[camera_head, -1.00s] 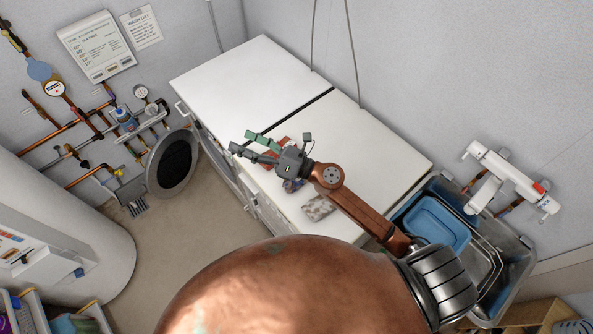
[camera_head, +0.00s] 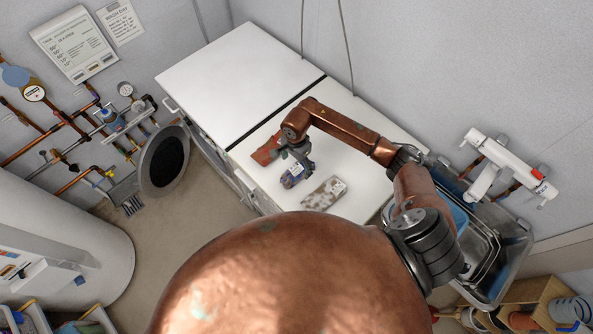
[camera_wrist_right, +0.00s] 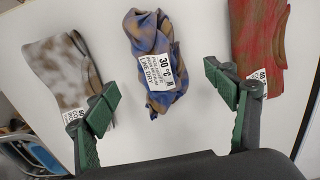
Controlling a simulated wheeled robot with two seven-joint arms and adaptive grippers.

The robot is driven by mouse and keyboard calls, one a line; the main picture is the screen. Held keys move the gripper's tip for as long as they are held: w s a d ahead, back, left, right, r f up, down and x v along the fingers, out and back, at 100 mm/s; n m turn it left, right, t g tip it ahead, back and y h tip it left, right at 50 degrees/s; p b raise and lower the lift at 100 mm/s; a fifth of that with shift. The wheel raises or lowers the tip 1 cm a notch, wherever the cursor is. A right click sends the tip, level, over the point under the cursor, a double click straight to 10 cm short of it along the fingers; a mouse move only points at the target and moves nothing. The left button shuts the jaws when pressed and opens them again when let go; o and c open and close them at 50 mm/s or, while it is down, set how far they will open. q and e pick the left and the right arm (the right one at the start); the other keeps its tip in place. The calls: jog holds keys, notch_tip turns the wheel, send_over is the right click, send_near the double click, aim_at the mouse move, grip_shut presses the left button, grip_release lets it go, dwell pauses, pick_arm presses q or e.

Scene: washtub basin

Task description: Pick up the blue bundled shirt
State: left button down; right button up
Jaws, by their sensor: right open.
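The blue bundled shirt (camera_head: 295,175), blue with brown patches and a white label, lies on the white counter top between two other garments. In the right wrist view the blue bundled shirt (camera_wrist_right: 155,60) lies ahead of the fingers, centred between them, label facing up. My right gripper (camera_head: 303,160) is above the counter, close to the shirt in the head view. In the right wrist view my right gripper (camera_wrist_right: 168,100) is open, its green-padded fingers wide apart and nothing between them gripped. My left gripper is not in view.
A red-brown garment (camera_wrist_right: 260,45) and a white-grey mottled garment (camera_wrist_right: 65,65) lie on either side of the shirt. In the head view the mottled garment (camera_head: 324,193) is nearer me. A sink (camera_head: 500,250) with a blue tub stands at right. The left white top (camera_head: 235,80) is clear.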

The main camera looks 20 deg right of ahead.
aim_at(296, 167)
notch_tip(296, 167, down, 4)
jog(key=shift+s+f+p, duration=0.1)
jog(key=shift+f+p, duration=0.1)
jog(key=shift+p, duration=0.8)
jog(key=shift+f, duration=0.45)
jog(key=c, duration=1.4)
jog(key=shift+r, duration=0.1)
